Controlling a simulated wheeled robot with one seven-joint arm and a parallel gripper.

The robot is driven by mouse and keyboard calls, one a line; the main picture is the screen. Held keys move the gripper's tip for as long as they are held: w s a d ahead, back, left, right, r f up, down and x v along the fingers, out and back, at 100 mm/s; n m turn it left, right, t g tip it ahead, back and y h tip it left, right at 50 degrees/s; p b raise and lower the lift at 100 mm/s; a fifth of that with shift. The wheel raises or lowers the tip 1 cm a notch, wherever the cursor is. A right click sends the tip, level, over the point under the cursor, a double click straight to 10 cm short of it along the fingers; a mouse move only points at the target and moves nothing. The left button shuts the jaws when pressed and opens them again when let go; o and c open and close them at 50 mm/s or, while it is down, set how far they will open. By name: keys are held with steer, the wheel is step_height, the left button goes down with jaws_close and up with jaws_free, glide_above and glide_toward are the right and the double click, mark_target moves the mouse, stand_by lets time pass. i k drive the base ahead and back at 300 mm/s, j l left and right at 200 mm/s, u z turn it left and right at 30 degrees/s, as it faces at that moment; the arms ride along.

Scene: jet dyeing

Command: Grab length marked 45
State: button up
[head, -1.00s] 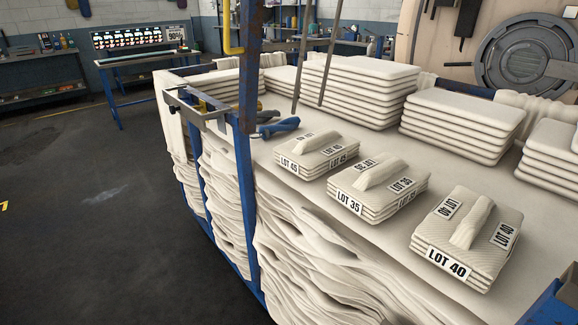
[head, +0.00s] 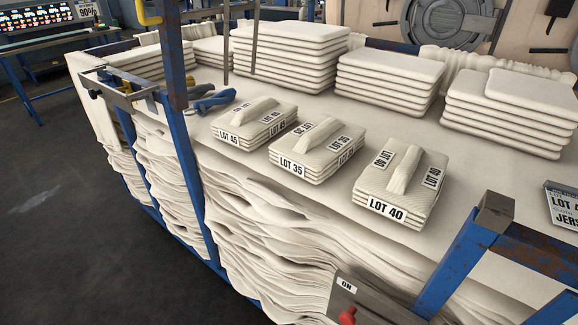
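The fabric length marked LOT 45 (head: 254,125) is a folded cream bundle with a raised fabric ridge on top and white labels. It lies leftmost of three similar bundles on the cream fabric surface. The LOT 35 bundle (head: 317,153) lies to its right. The LOT 40 bundle (head: 402,187) is furthest right and nearest. The three lie apart from each other. My gripper is not in the head view.
Blue-handled tools (head: 213,101) lie just left of LOT 45. Folded fabric stacks (head: 290,57) stand behind. A rusty blue post (head: 172,55) rises at left; a blue frame (head: 475,240) and a red-knobbed control box (head: 365,305) are at front right. Dark floor (head: 50,220) is clear at left.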

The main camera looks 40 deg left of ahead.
mark_target(247, 126)
steer(key=u, duration=1.35)
steer(key=i+j+z, duration=0.1)
steer(key=z, duration=0.4)
steer(key=j+z, duration=0.15)
steer(key=z, duration=0.3)
steer(key=i+j+z, duration=0.1)
steer(key=z, duration=0.4)
steer(key=j+z, duration=0.25)
steer(key=j, duration=0.55)
steer(key=j+z, duration=0.25)
steer(key=j, duration=0.55)
steer(key=k+j+z, duration=0.1)
steer(key=j+z, duration=0.15)
steer(key=j, duration=1.2)
steer(key=i+j, duration=0.35)
